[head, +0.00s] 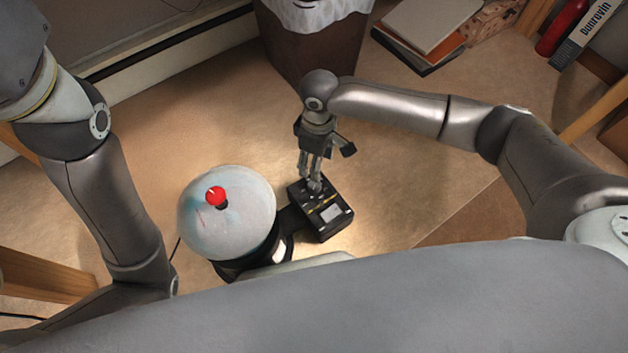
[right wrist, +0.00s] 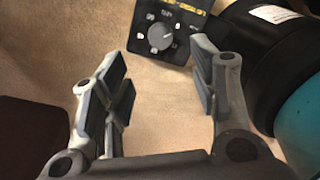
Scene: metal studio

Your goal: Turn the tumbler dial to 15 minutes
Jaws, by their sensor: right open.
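The tumbler's black control box (head: 333,227) stands on the floor to the right of its drum with a pale round lid (head: 240,232) and red knob (head: 215,196). In the right wrist view, a grey round dial (right wrist: 161,37) with a pointer sits on the control box face, ringed by small markings too blurred to read. My right gripper (head: 316,181) is over the far part of the control box. It is open and empty; in the right wrist view the dial shows beyond the gap between its fingers (right wrist: 161,75). My left arm comes down at the left; its gripper is not visible.
A brown bin with a white liner (head: 318,48) stands behind my right gripper. Stacked books (head: 425,25), a red cylinder (head: 562,27) and a spine reading Dunrovin (head: 588,35) are at the far right. The floor right of the control box is clear.

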